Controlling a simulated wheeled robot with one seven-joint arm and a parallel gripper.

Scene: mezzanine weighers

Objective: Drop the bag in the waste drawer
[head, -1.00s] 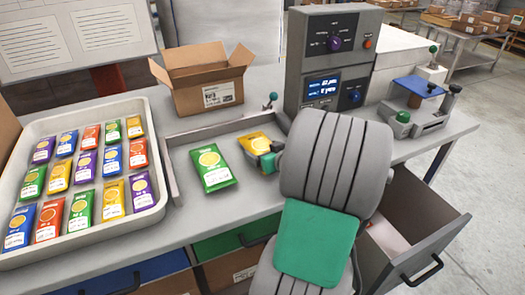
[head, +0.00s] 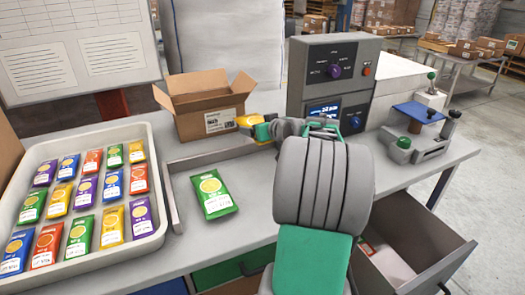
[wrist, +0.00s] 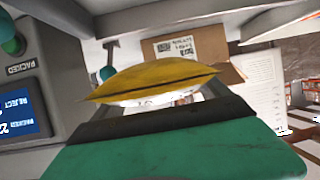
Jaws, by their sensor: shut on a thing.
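My gripper (head: 262,131) is shut on a yellow bag (head: 248,121), held above the bench in front of the cardboard box. In the wrist view the yellow bag (wrist: 152,79) lies across the gripper's green and black end, seen edge-on. The open drawer (head: 438,262) is at the lower right, below the bench top, with a pale item with a red mark inside; no label shows on it. My gripper is to the left of the drawer and above it. My arm hides part of the bench and the drawer's left side.
A green bag (head: 213,194) lies on the bench. A white tray (head: 160,206) holds rows of coloured bags at left. An open cardboard box (head: 207,103) stands behind, beside the grey weigher console (head: 334,75). A clamp-like device (head: 420,143) stands at the right bench edge.

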